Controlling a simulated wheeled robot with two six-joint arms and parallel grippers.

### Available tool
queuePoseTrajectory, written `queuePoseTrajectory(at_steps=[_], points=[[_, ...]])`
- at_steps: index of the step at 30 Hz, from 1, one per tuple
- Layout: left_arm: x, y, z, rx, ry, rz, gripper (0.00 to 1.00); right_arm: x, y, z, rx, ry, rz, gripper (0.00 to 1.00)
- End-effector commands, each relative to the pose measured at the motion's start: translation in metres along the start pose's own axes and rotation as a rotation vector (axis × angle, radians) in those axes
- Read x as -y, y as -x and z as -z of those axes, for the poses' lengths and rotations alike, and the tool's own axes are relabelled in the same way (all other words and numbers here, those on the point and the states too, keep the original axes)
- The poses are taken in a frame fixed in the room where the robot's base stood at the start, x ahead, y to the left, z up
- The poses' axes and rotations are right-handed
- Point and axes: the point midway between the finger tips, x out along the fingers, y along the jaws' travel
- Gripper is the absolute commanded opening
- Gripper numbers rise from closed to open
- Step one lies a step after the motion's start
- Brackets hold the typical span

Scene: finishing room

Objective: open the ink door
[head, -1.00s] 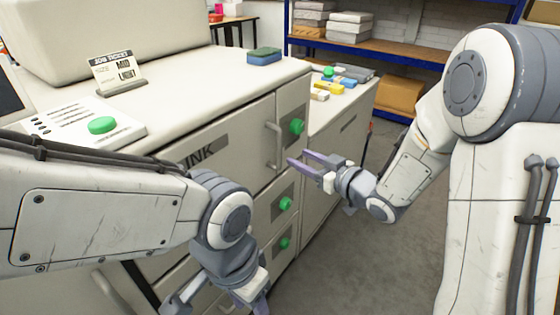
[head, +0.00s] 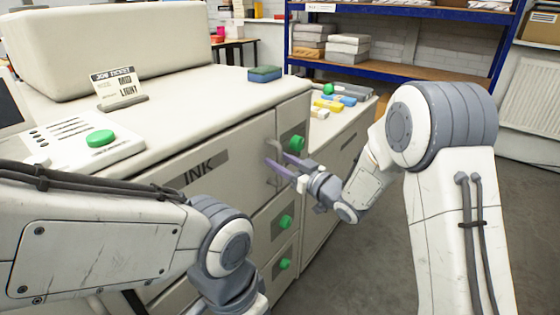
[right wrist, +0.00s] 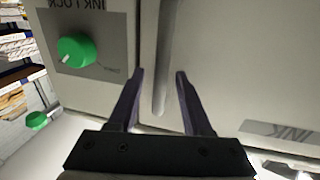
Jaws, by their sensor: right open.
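The ink door (head: 215,190) is the pale cabinet front marked INK, and it looks closed. Its vertical bar handle (right wrist: 163,60) is near the edge beside the lock panel. My right gripper (head: 275,156) is open at the handle. In the right wrist view its fingers (right wrist: 160,75) are apart, with the handle between the tips in the picture; I cannot tell whether they touch it. The green ink lock knob (right wrist: 76,50) is on the panel beside the door and also shows in the head view (head: 297,143). My left forearm crosses the lower left; its fingers are out of frame.
Two more green knobs (head: 285,222) are on drawer fronts below the lock. A sponge (head: 264,74), a card stand (head: 120,95) and a green button (head: 100,138) are on the cabinet top. Floor at the right is clear before a blue shelf (head: 400,62).

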Motion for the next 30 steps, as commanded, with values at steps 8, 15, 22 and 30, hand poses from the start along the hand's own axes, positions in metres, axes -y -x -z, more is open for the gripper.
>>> queuePoseTrajectory(at_steps=[8, 15, 22, 30], points=[[0.0, 0.0, 0.0, 0.0, 0.0, 0.0, 0.5, 0.0003, -0.0022, -0.0002, 0.001, 0.0, 0.0, 0.5], [0.0, 0.0, 0.0, 0.0, 0.0, 0.0, 0.5, 0.0003, -0.0019, -0.0001, 0.001, 0.0, 0.0, 0.0], [0.0, 0.0, 0.0, 0.0, 0.0, 0.0, 0.5, 0.0004, -0.0018, 0.0, 0.0, 0.0, 0.001, 0.0], [0.0, 0.0, 0.0, 0.0, 0.0, 0.0, 0.5, 0.0006, -0.0018, 0.0, 0.0, 0.0, 0.001, 0.0]])
